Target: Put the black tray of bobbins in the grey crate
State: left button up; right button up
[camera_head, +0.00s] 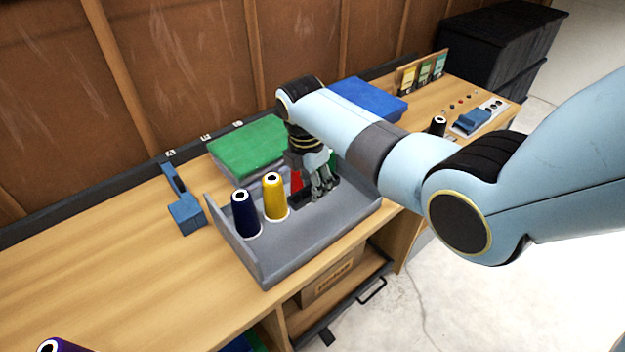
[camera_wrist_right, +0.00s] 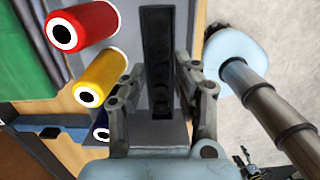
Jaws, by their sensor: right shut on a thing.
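The grey crate (camera_head: 315,228) sits on the wooden bench in the head view, holding upright spools. My right gripper (camera_head: 319,190) points down inside the crate. It is shut on the long black tray of bobbins (camera_wrist_right: 158,28), which shows between the fingers in the wrist view, with dark round shapes in it. In the head view the fingers hide much of the tray. The tray is beside the spools, within the crate's walls; I cannot tell if it touches the floor.
In the crate stand a navy spool (camera_head: 245,215), a yellow spool (camera_head: 274,198) and a red spool (camera_wrist_right: 90,25). A green box (camera_head: 247,145) and a blue box (camera_head: 367,98) lie behind. A blue tool (camera_head: 186,214) lies left. The bench's left part is mostly clear.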

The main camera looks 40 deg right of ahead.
notch_tip(320, 180, down, 4)
jog(key=b, duration=0.3)
jog(key=shift+b, duration=0.3)
notch_tip(320, 180, down, 7)
jog(key=b, duration=0.5)
jog(key=shift+f+b, duration=0.6)
jog(key=shift+f, duration=0.15)
pick_arm(q)
notch_tip(320, 180, down, 10)
jog(key=shift+w+d, duration=0.15)
jog(key=shift+w, duration=0.3)
jog(key=shift+f, duration=0.1)
